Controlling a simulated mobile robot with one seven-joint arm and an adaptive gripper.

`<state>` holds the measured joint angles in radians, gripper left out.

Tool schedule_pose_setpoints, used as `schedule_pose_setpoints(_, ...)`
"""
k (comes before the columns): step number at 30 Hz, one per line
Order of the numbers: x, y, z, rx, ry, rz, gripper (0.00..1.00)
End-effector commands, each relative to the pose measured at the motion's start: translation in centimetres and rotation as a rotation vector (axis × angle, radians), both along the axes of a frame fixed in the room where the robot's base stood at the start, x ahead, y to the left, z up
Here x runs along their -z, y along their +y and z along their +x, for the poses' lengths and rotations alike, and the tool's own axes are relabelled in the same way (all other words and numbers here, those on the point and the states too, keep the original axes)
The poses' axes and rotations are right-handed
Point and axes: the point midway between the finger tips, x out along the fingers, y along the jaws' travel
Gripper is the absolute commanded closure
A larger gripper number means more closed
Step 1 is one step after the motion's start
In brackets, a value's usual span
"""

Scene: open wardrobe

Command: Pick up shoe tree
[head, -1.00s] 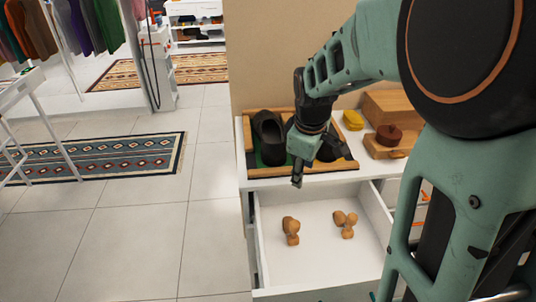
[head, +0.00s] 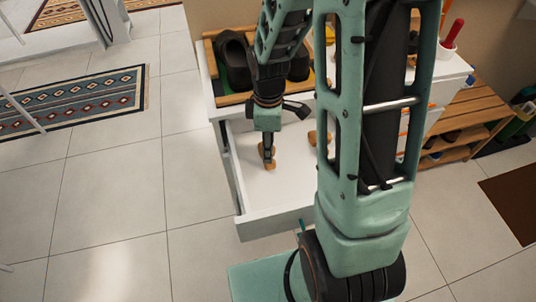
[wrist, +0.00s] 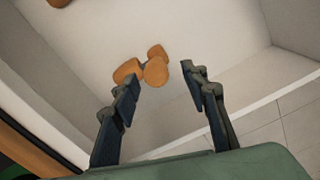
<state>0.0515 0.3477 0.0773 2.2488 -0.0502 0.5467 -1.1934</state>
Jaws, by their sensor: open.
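Two light wooden shoe trees lie in the open white drawer (head: 285,190). The left shoe tree (head: 266,157) is partly covered by my gripper (head: 267,149) in the head view. The right shoe tree (head: 313,138) is partly hidden by my arm. My gripper points down into the drawer, open and empty. In the wrist view, a shoe tree (wrist: 154,70) lies just beyond and between the fingertips of my gripper (wrist: 160,75), closer to the left finger. I cannot tell whether it touches that finger. A bit of the other shoe tree (wrist: 58,2) shows at the top left.
The drawer walls (wrist: 272,85) stand around the shoe trees. Above the drawer, a wooden tray (head: 235,98) with dark shoes (head: 235,62) rests on the cabinet top. A slatted wooden rack (head: 470,110) stands to the right. Tiled floor (head: 110,210) is clear at the left.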

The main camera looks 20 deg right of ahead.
Motion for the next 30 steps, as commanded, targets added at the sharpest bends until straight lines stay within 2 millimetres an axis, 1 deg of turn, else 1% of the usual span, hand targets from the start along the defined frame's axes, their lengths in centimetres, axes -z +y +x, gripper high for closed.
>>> schedule_pose_setpoints(1,1.0,-0.1,0.0,0.0,0.004,-0.001,0.59)
schedule_pose_setpoints(3,2.0,-0.2,0.1,-0.001,0.004,-0.001,0.59)
schedule_pose_setpoints(7,3.4,-0.2,0.2,-0.001,0.002,0.0,0.59)
schedule_pose_setpoints(10,3.9,-0.2,0.2,0.0,0.001,-0.001,0.59)
schedule_pose_setpoints(17,3.9,-0.2,0.2,0.0,0.0,0.0,0.6)
schedule_pose_setpoints(27,3.9,-0.2,0.2,0.0,0.0,0.0,0.97)
schedule_pose_setpoints(30,3.9,-0.2,0.3,0.0,-0.001,0.0,0.97)
